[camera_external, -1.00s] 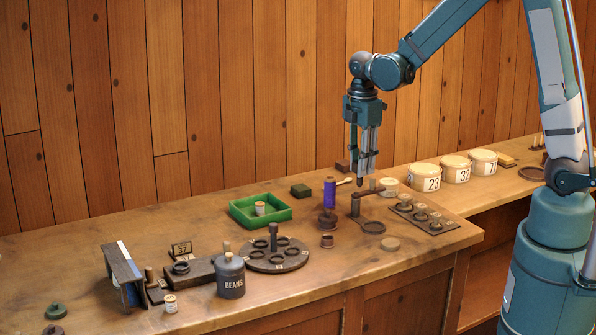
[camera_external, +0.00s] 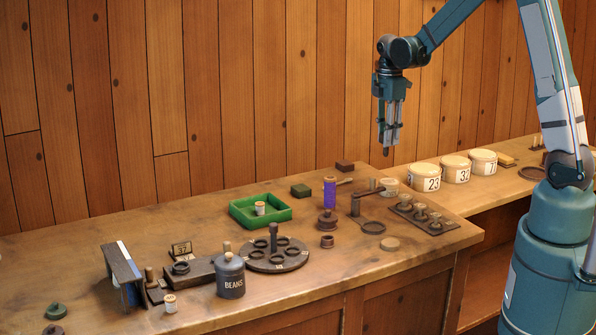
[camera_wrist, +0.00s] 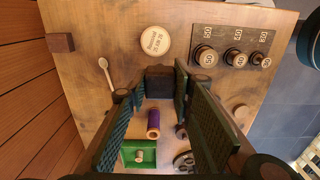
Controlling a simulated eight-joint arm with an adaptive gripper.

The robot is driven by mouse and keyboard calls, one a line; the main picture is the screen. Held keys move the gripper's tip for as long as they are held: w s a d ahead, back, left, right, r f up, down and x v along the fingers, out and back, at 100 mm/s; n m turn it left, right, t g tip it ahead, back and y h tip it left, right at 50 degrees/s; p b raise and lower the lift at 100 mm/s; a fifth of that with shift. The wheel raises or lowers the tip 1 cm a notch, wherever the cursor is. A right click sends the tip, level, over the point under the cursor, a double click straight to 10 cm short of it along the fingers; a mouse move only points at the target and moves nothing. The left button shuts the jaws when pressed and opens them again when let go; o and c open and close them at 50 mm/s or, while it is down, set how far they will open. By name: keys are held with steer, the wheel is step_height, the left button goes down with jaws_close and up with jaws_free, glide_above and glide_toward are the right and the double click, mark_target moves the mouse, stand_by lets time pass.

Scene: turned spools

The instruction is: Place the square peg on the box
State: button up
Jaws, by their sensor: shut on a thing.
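My gripper (camera_external: 388,138) hangs high above the back right of the table. It is shut on a dark peg (camera_wrist: 160,82) with a square-looking end, which shows as a short dark tip (camera_external: 386,152) below the fingers. Its upper part is hidden between them. A round pale box (camera_external: 388,185) with writing on its lid stands on the table below my gripper; it also shows in the wrist view (camera_wrist: 155,42), beyond the peg. The peg is clear of everything below. I cannot tell for sure whether this round box is the task's box.
A purple spool (camera_external: 330,190) stands left of a dark arm with a ring (camera_external: 372,227). A tray with knobbed weights (camera_external: 425,218) is to the right. A dark block (camera_external: 345,166) and a green tray (camera_external: 282,214) lie left. Numbered round tubs (camera_external: 455,170) stand on the back shelf.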

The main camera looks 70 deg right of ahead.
steer(key=shift+s+d+r, duration=0.1)
steer(key=shift+s+d, duration=0.25)
steer(key=shift+d, duration=0.4)
steer(key=shift+s+d, duration=0.3)
steer(key=shift+d, duration=0.4)
glide_above(389, 182)
steer(key=shift+d+f, duration=0.2)
steer(key=shift+f, duration=2.7)
steer(key=shift+f, duration=0.1)
steer(key=shift+f, duration=2)
steer(key=shift+f, duration=0.2)
steer(key=o, duration=0.9)
steer(key=shift+r, duration=0.25)
